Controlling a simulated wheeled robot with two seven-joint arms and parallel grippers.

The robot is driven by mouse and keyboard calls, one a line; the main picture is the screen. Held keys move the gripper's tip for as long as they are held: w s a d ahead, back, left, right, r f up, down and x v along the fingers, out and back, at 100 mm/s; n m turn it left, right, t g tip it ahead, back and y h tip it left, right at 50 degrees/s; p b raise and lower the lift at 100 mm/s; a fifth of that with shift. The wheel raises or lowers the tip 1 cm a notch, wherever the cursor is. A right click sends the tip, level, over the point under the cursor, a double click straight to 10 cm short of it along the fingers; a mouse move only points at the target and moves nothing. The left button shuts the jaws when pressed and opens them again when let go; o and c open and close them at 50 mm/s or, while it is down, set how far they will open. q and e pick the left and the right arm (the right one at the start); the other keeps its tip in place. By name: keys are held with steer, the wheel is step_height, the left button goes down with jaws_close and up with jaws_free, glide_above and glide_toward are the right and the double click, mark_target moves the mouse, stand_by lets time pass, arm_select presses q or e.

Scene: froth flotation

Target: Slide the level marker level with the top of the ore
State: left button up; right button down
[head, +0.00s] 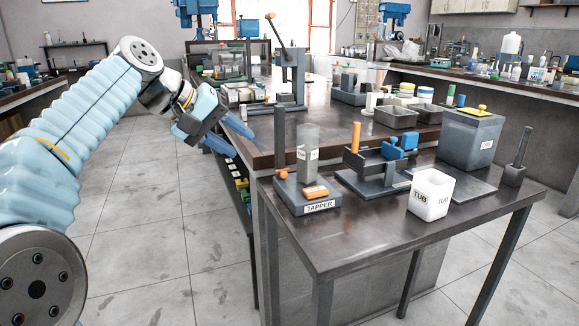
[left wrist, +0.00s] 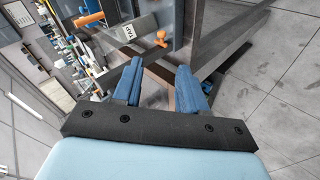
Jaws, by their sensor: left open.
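A grey tapper (head: 320,207) stands on the near dark table. A clear upright tube (head: 307,143) with a label stands on it, its lower part filled with grey material that looks like the ore. Beside the tube is a dark upright post (head: 280,135); a small orange piece (head: 282,173), apparently the level marker, sits low on it. An orange block (head: 315,192) lies on the tapper's top. My left gripper (head: 244,146) is open and empty, left of the tapper and apart from it. In the left wrist view its blue fingers (left wrist: 159,66) are spread. My right gripper is not in view.
Right of the tapper are a device with blue and orange parts (head: 380,165), a white tub (head: 432,194) and a grey bin (head: 470,138). The longer bench behind holds a lever press (head: 291,75) and trays (head: 395,116). Open floor lies left of the table.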

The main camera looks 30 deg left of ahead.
mark_target(282, 172)
arm_select(q)
steer(key=x, duration=1.2)
steer(key=shift+w+f, duration=0.1)
steer(key=shift+f, duration=0.2)
steer(key=shift+c, duration=0.2)
jaws_close()
